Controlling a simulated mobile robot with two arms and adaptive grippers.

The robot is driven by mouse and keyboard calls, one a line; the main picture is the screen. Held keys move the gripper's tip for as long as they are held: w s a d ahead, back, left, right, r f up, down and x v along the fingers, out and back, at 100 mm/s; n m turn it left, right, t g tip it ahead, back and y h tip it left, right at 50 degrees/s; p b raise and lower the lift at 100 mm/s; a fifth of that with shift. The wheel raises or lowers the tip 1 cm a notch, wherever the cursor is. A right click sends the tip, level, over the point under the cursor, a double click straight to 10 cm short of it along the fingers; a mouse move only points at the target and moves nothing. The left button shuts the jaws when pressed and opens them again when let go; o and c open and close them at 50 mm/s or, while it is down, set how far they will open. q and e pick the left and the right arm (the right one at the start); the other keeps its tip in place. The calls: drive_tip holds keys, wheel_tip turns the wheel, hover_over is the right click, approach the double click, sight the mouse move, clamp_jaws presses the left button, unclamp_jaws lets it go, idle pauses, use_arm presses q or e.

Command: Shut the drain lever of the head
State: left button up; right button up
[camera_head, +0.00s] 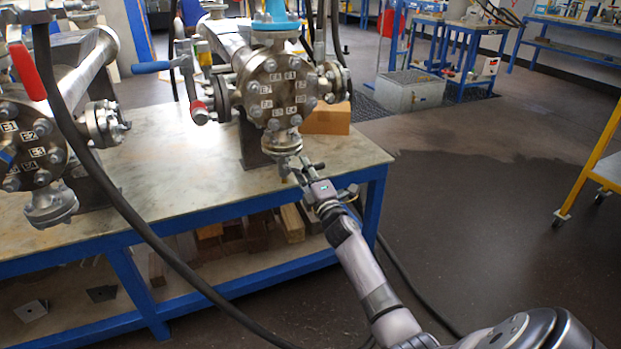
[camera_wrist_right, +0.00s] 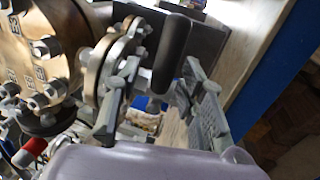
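The head is the round bolted flange (camera_head: 272,88) with printed labels on the front of the right-hand vessel; its bolted face also shows in the right wrist view (camera_wrist_right: 40,50). A smaller drain flange (camera_head: 282,142) hangs below it. In the right wrist view, the drain lever (camera_wrist_right: 172,52) is a black rounded handle standing out beside the small flange (camera_wrist_right: 112,65). My right gripper (camera_head: 304,168) is just below the drain flange. In the wrist view its fingers (camera_wrist_right: 160,100) are apart, with the lever between them; contact is not clear. My left gripper is out of view.
A second flanged vessel (camera_head: 28,140) with a red lever (camera_head: 27,72) stands at the left. The floor right of the table (camera_head: 150,200) is open.

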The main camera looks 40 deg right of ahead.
drive_tip(key=v, duration=1.1)
drive_tip(key=shift+s, duration=0.35)
drive_tip(key=shift+a+f, duration=0.1)
drive_tip(key=shift+f, duration=0.05)
